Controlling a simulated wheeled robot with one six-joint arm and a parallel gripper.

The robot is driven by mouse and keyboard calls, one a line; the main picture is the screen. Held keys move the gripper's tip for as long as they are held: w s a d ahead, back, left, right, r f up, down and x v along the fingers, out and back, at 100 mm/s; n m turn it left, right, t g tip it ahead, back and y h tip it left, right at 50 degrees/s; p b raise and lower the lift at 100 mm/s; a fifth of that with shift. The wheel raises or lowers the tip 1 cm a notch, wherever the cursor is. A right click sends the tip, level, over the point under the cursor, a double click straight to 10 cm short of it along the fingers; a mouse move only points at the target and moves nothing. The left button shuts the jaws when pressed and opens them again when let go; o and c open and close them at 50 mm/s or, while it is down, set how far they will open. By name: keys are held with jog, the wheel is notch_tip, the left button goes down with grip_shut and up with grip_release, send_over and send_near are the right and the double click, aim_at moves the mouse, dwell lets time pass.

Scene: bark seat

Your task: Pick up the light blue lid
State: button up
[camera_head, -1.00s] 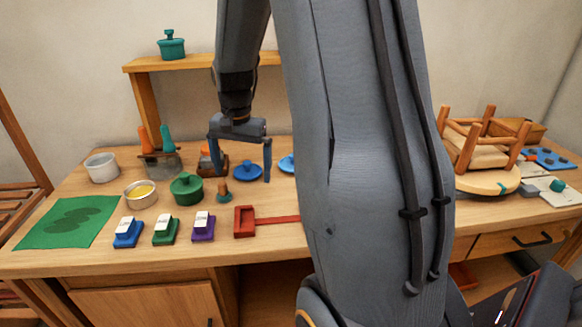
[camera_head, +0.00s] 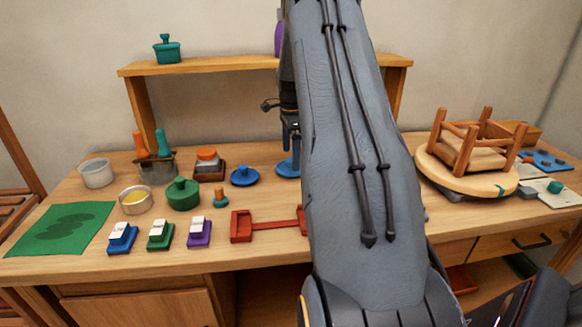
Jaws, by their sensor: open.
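A light blue lid (camera_head: 284,168) lies on the workbench, its right part hidden behind my arm. A darker blue lid (camera_head: 244,177) with a knob lies just to its left. My gripper (camera_head: 291,149) is seen nearly edge-on beside my arm link, its fingers pointing down above the light blue lid. The jaws are open, and I see nothing held between them. I cannot tell how much height separates the fingertips from the lid.
A red tool (camera_head: 242,226) lies in front of the lids. A wooden shelf (camera_head: 200,66) rises behind. An upturned stool (camera_head: 470,145) sits at the right.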

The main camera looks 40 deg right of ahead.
aim_at(290, 159)
jog(key=shift+f+p, duration=0.45)
jog(key=shift+f, duration=1.25)
jog(key=c, duration=1)
jog(key=shift+r, duration=0.15)
